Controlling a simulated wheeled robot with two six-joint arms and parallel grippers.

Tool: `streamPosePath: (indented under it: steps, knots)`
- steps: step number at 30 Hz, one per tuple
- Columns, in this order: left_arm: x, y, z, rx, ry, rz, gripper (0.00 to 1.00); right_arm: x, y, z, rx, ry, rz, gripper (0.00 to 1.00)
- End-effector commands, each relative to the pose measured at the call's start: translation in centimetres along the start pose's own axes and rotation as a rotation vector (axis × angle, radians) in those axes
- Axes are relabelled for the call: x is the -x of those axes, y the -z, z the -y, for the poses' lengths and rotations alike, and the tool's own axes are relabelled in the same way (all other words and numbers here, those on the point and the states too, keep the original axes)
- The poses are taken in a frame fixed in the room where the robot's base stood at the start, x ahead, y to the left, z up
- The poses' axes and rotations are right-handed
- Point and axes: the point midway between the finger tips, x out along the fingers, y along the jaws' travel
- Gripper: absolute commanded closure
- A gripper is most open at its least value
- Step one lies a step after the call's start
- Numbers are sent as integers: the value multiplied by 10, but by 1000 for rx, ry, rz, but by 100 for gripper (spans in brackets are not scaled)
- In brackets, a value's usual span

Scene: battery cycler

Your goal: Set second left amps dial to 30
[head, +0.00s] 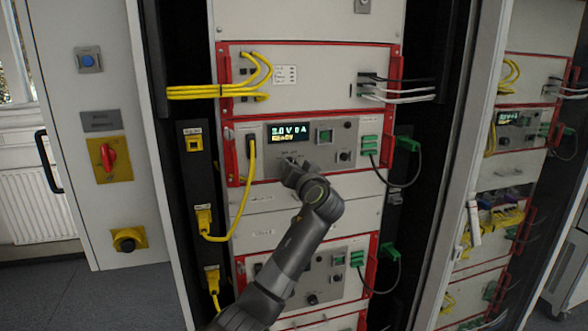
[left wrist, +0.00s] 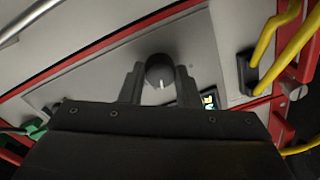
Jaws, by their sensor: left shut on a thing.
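My left gripper (head: 290,165) reaches up to the front of a grey unit (head: 268,168) in the rack, just below its lit display (head: 287,132). The display reads about 3.0 V 0 A, with a smaller line below that looks like READY. In the left wrist view, my left gripper's two fingers (left wrist: 159,82) are shut on a round black dial (left wrist: 160,68), one on each side. A white mark on the dial points down in that picture. In the head view the gripper hides this dial. My right gripper is not in view.
A green-lit switch (head: 324,136) and small black knobs (head: 345,156) sit right of the display. A yellow cable (head: 248,190) hangs at left. Green connectors (head: 370,146) and a black cable (head: 405,180) are at right. A similar unit (head: 325,275) sits below.

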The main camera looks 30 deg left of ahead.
Motion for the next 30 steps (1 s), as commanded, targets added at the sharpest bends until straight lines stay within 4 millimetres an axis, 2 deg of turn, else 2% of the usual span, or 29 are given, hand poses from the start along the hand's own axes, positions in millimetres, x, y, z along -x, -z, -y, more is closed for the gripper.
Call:
streamPosePath:
  steps: [18,30]
  knots:
    - [0,1,1,-550,-5,-29,93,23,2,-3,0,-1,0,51]
    - [0,0,1,-736,-6,-38,93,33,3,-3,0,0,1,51]
